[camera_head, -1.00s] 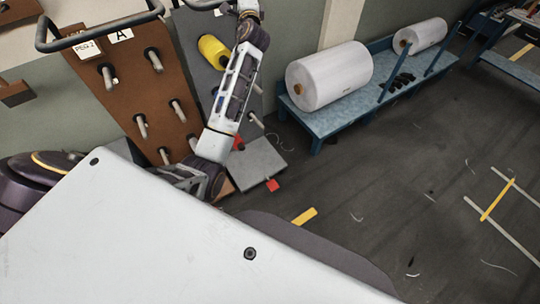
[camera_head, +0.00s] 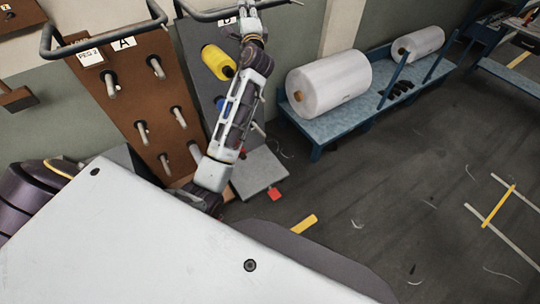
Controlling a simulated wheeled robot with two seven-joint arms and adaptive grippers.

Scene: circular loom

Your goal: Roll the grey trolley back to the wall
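The grey trolley (camera_head: 197,68) leans near the wall, right of the brown trolley. It has a dark bar handle (camera_head: 285,8) on top, a partly hidden label, a yellow spool (camera_head: 215,60) and a blue spool on its pegs. Its grey base (camera_head: 257,172) stands on the floor with red wheel parts (camera_head: 275,194). My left arm crosses in front of its board. My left gripper (camera_head: 251,22) is at the handle near the top edge; its fingers are too small and covered to tell if they are closed on the bar. My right gripper is out of view.
The brown trolley (camera_head: 122,85), labelled A, stands directly left. A blue rack (camera_head: 338,118) with large white rolls (camera_head: 330,82) lies along the wall at right. A yellow floor mark (camera_head: 304,223) is in front of the grey base. The floor at right is mostly clear.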

